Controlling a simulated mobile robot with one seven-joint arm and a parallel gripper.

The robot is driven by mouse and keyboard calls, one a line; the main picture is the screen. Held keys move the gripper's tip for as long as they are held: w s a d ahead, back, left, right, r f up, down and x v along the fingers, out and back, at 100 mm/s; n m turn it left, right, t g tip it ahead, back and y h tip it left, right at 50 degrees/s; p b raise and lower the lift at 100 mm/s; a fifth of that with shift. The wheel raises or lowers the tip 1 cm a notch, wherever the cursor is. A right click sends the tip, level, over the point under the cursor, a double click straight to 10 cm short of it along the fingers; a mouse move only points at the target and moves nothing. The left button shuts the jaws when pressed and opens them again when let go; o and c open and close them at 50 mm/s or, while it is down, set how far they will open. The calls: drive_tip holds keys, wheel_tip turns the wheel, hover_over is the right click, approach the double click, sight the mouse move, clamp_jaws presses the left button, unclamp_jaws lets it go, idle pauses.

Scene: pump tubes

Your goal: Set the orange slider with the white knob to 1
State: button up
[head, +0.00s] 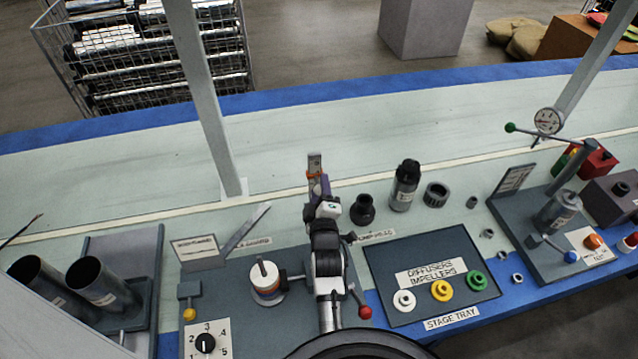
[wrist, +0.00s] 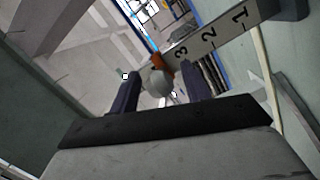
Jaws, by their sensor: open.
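The scale (wrist: 224,35) is a pale upright strip with black marks 1, 2 and 3. It also shows in the head view (head: 315,160), beyond my arm. The orange slider (wrist: 160,61) is on the scale just beside the 3, on the side away from 2 and 1. Its white knob (wrist: 157,82) points towards my wrist camera. My gripper (wrist: 157,76) is open, with one dark finger on each side of the knob. I cannot tell whether a finger touches it. In the head view my gripper (head: 320,190) is in front of the scale and hides the knob.
A round part with an orange band (head: 266,281) and a red-tipped lever (head: 365,312) stand close to my arm. A grey post (head: 203,95) rises to the left.

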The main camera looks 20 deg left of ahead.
drive_tip(key=shift+c, duration=0.4)
clamp_jaws()
wheel_tip(320, 180, down, 4)
drive_tip(key=b, duration=0.3)
drive_tip(key=shift+b, duration=0.35)
drive_tip(key=shift+o, duration=0.4)
unclamp_jaws()
